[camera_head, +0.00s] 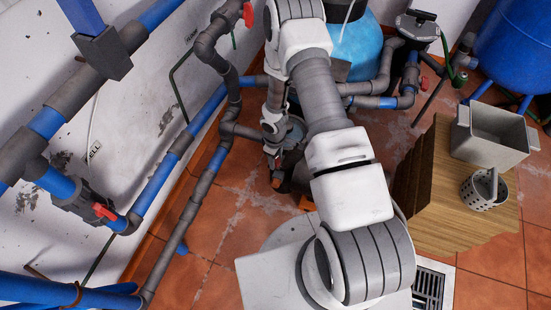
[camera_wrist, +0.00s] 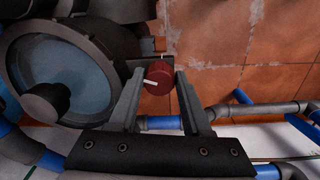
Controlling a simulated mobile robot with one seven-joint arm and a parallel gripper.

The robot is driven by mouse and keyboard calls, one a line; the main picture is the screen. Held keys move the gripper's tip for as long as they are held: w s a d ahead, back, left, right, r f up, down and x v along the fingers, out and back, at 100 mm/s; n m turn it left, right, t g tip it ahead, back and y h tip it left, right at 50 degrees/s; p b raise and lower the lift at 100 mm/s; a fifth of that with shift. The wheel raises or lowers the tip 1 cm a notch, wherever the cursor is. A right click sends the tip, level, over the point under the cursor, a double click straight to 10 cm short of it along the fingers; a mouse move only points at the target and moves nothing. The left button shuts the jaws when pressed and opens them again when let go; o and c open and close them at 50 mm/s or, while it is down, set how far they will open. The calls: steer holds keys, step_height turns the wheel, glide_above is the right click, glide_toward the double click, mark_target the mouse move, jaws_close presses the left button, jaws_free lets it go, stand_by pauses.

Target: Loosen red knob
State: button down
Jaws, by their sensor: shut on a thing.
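The red knob (camera_wrist: 158,76) is a dark red round knob with a white pointer line, in the upper middle of the wrist view. The line points towards the left in that picture. My gripper (camera_wrist: 160,84) has one finger on each side of the knob and is shut on it. The knob sits beside a large grey round housing (camera_wrist: 105,38) with a blue-grey window. In the head view my own arm covers much of the area around the gripper, and I cannot make out the knob clearly there.
Grey and blue pipes run along the left wall, with a red valve handle (camera_head: 104,211) on one. A blue tank (camera_head: 355,45) stands behind my arm. At right, a wooden block (camera_head: 440,215) carries a grey bin (camera_head: 490,150) and a perforated holder (camera_head: 478,203). Tiled floor lies between.

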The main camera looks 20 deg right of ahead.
steer(key=shift+w+n, duration=0.1)
steer(key=shift+n, duration=1.9)
steer(key=shift+c, duration=1.8)
jaws_free()
